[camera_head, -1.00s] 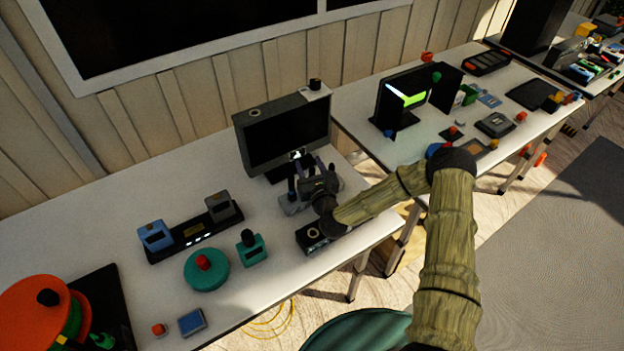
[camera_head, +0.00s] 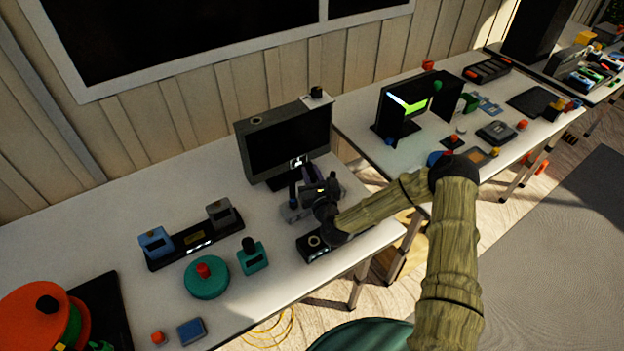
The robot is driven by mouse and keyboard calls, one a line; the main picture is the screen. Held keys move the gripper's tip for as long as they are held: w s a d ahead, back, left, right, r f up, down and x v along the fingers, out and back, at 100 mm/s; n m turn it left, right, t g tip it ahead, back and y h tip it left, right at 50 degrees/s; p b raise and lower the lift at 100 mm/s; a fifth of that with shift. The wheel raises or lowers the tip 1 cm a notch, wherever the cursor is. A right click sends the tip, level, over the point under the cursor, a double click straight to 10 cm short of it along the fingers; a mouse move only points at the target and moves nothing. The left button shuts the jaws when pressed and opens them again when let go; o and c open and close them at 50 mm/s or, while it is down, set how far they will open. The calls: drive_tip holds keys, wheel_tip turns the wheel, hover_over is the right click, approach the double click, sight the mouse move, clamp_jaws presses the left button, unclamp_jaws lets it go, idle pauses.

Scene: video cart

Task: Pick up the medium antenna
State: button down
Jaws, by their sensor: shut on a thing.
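My gripper (camera_head: 303,184) is at the small grey base in front of the monitor on the near table. Its jaws are shut on a thin dark upright piece, which looks like the antenna; the fingers hide most of it. The grey base (camera_head: 291,214) shows just below and left of the fingers. I cannot tell whether the antenna still touches this base, nor compare its length with others.
The monitor (camera_head: 290,140) stands close behind my gripper. A black box with a round knob (camera_head: 313,241) lies just in front of it. A teal box (camera_head: 253,256), a round teal thing (camera_head: 206,283) and a black dock (camera_head: 195,241) stand to the left. The table's left back is clear.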

wheel_tip(320, 180, up, 10)
drive_tip(key=shift+f+b, duration=0.15)
drive_tip(key=shift+b, duration=0.2)
